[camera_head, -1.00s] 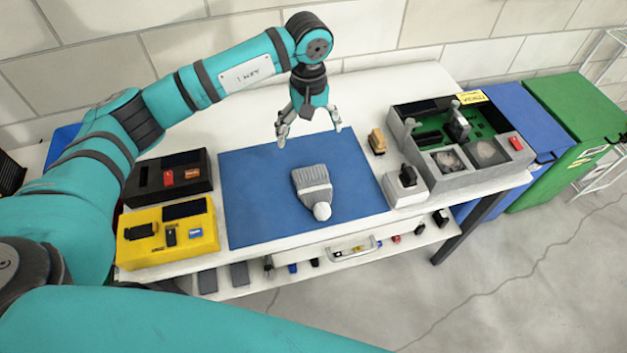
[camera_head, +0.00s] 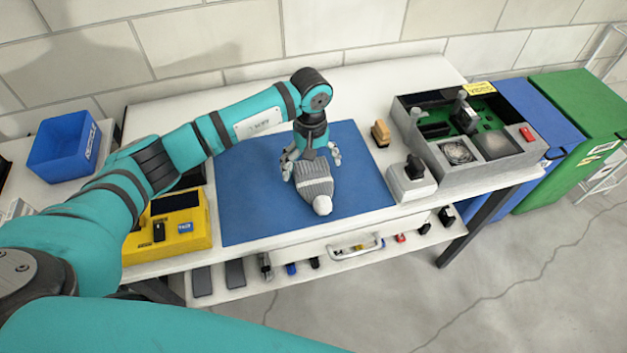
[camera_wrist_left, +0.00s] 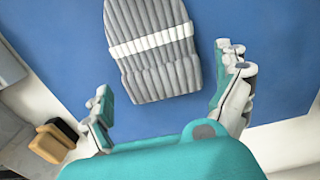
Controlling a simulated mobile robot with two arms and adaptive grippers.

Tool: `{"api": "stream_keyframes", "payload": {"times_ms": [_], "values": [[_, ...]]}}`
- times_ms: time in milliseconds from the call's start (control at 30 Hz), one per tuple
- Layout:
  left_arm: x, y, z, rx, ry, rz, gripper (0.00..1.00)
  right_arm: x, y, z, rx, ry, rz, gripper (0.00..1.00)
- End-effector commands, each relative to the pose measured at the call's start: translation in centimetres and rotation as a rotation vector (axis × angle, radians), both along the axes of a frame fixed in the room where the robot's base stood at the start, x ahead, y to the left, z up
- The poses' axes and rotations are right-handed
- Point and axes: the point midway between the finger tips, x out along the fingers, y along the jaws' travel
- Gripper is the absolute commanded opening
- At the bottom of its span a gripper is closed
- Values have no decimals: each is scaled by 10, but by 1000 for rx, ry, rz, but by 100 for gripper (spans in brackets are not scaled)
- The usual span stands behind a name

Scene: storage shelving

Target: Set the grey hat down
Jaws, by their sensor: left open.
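The grey hat (camera_head: 313,178) is a ribbed knit hat with a white band and a white pompom. It lies flat on the blue mat (camera_head: 250,205), with the pompom towards the table's front edge. My left gripper (camera_head: 311,170) is open above the brim end of the hat, its fingers to either side. In the left wrist view, the hat (camera_wrist_left: 150,45) lies beyond the spread fingertips of my left gripper (camera_wrist_left: 168,85), with nothing held between them. Whether the fingers touch the hat is unclear. My right gripper is not seen.
A grey tray with a green circuit board (camera_head: 470,165) and a small white device (camera_head: 411,182) stand right of the mat. A tan block (camera_head: 380,133) is nearby. A yellow case (camera_head: 190,230) is at left, a blue bin (camera_head: 65,147) far left. The mat around the hat is clear.

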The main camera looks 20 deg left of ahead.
Motion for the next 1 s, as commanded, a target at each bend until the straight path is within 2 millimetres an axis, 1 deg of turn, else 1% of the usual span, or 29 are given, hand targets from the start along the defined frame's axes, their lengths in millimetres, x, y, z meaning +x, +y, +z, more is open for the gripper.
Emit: {"api": "stream_keyframes", "payload": {"times_ms": [33,100,300,700,733,1000], "values": [[0,0,-11,-1,-1,1,100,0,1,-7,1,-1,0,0],[1,0,-14,0,-1,1,100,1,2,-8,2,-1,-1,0],[1,1,-13,0,-2,0,100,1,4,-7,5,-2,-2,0],[1,0,-13,0,-2,0,48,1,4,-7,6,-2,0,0],[1,0,-13,0,-2,0,45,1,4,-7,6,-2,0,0],[1,1,-9,1,-3,1,45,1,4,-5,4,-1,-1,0]]}}
